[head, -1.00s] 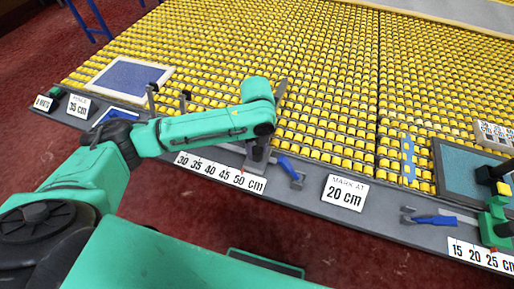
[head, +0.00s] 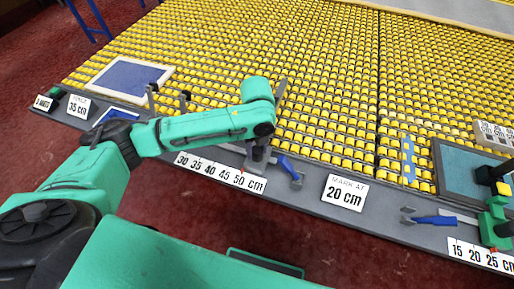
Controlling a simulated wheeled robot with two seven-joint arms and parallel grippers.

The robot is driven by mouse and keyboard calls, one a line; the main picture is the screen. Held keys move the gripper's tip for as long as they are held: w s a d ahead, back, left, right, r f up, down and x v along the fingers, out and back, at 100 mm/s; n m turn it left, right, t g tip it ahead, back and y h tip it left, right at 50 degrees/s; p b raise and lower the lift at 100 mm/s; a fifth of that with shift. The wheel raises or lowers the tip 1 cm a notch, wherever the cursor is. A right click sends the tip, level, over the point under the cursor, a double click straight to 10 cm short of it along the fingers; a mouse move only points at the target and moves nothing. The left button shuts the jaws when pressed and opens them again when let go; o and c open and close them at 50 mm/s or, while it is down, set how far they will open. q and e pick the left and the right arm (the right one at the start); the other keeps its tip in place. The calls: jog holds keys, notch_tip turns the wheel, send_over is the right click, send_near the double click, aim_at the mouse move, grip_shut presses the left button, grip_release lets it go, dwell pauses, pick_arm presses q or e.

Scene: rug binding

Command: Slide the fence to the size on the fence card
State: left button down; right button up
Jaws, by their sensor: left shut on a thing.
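My left gripper (head: 257,155) points down at the front edge of the roller table and is shut on a grey part that looks like the fence (head: 281,88). My own wrist hides most of the fence and the fingertips. A white scale strip (head: 220,172) reading 30 35 40 45 50 cm lies just in front. A small red mark sits near its 50 end, by the gripper. A white card (head: 78,106) at the left reads 35 cm; its small top line is too blurred to read surely. My right gripper is not in view.
A blue-handled clamp (head: 289,169) lies just right of the gripper. Farther right are a "MARK AT 20 cm" card (head: 344,193), another blue-handled tool (head: 430,220) and a green device (head: 494,222). Yellow rollers (head: 330,60) fill the table behind.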

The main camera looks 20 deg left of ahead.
pick_arm(q)
jog(key=shift+a+r, duration=0.1)
jog(key=shift+a, duration=0.05)
jog(key=shift+w+a+r+p, duration=0.1)
jog(key=shift+a+p, duration=0.2)
jog(key=shift+p, duration=0.15)
jog(key=a+p, duration=0.2)
jog(key=a, duration=0.2)
jog(key=a+p, duration=0.1)
jog(key=a, duration=0.4)
jog(key=w+a+p, duration=0.1)
jog(key=a+p, duration=0.1)
jog(key=a, duration=0.2)
jog(key=shift+a+p, duration=0.15)
jog(key=shift+p, duration=0.2)
jog(key=shift+a, duration=0.5)
jog(key=shift+c, duration=1.9)
grip_release()
jog(key=shift+s+d, duration=0.1)
notch_tip(320, 180, up, 14)
jog(key=b, duration=0.1)
jog(key=shift+r, duration=0.15)
